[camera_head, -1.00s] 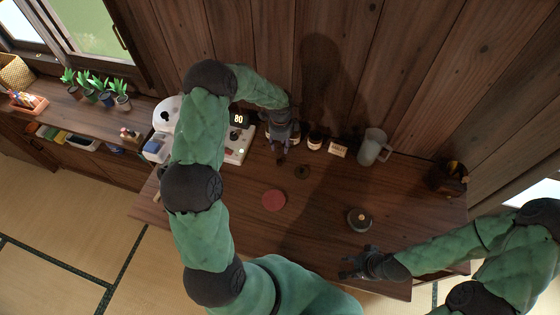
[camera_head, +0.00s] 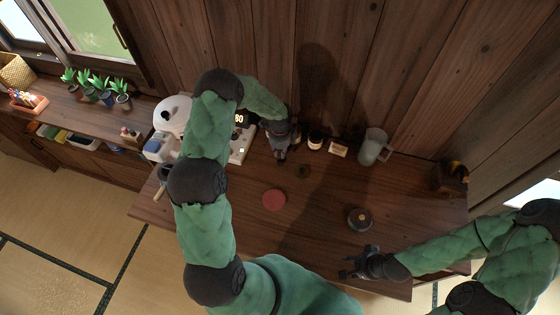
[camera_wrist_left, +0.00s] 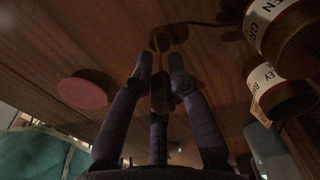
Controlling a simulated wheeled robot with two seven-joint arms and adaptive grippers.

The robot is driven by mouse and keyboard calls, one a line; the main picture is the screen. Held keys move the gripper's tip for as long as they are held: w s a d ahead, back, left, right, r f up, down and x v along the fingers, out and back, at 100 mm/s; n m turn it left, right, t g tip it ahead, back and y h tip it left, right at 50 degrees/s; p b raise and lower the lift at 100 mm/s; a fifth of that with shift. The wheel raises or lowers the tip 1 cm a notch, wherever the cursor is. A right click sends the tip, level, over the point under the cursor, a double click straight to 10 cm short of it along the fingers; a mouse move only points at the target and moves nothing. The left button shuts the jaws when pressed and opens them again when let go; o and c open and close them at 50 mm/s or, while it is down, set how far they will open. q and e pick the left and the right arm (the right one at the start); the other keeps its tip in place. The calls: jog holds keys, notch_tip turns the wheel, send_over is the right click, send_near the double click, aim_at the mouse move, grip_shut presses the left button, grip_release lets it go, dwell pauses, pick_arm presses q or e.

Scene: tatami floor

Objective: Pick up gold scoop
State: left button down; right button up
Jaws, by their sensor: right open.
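The gold scoop (camera_wrist_left: 158,42) shows in the left wrist view as a thin gold strip in front of my left gripper. Its lower part is dark and hard to make out between the fingers. My left gripper (camera_head: 281,156) is low over the back of the wooden table in the head view; in the left wrist view its two fingertips (camera_wrist_left: 161,65) stand apart on either side of the scoop's line, with no clear contact. A small dark round thing (camera_head: 303,171) lies just right of it. My right gripper (camera_head: 352,269) is open and empty near the table's front edge.
A red disc (camera_head: 274,200) and a dark round canister (camera_head: 359,219) sit on the table (camera_head: 320,240). Labelled jars (camera_head: 315,140), a small card (camera_head: 339,149) and a frosted mug (camera_head: 374,147) line the back wall. A white machine (camera_head: 242,146) stands left of my left gripper.

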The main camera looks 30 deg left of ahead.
pick_arm(q)
jog(key=shift+r, duration=0.1)
dwell(0.3)
jog(key=shift+r, duration=1.25)
pick_arm(e)
jog(key=shift+r, duration=0.15)
pick_arm(q)
jog(key=s+d+r, duration=0.9)
jog(key=s+r, duration=0.1)
jog(key=shift+s+r, duration=0.15)
jog(key=shift+s, duration=0.2)
jog(key=shift+w, duration=0.1)
